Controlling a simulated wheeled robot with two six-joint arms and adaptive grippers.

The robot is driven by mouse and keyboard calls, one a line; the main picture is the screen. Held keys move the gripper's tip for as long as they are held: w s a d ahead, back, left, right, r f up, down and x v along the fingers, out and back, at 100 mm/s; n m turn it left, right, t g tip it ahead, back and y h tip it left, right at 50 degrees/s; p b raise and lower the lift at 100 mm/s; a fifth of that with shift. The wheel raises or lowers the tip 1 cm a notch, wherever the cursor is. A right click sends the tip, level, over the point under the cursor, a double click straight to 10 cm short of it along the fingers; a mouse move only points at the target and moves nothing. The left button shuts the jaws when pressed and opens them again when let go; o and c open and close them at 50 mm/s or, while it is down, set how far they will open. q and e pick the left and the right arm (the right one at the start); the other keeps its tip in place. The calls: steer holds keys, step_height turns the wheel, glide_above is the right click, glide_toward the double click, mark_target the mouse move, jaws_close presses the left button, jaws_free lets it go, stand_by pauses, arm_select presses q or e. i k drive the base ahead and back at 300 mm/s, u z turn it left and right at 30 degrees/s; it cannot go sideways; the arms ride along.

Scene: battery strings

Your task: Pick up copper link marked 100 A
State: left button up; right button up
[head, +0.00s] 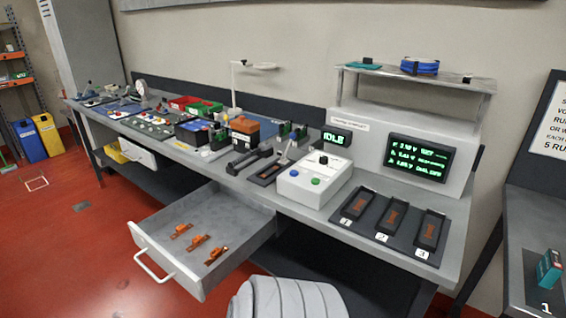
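Several small copper-coloured links lie in an open grey drawer (245,226) under the bench. One link (181,231) is at the left, one (197,242) is in the middle, and one (216,254) is at the right, nearer the drawer's right wall. Their markings are too small to read, so I cannot tell which is 100 A.
The bench (290,203) holds a white box with buttons (313,180) and black numbered trays (392,222) with copper-coloured pieces. A screen (419,158) stands behind them.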

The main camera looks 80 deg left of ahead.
mark_target(182, 229)
steer(key=u, duration=2.55)
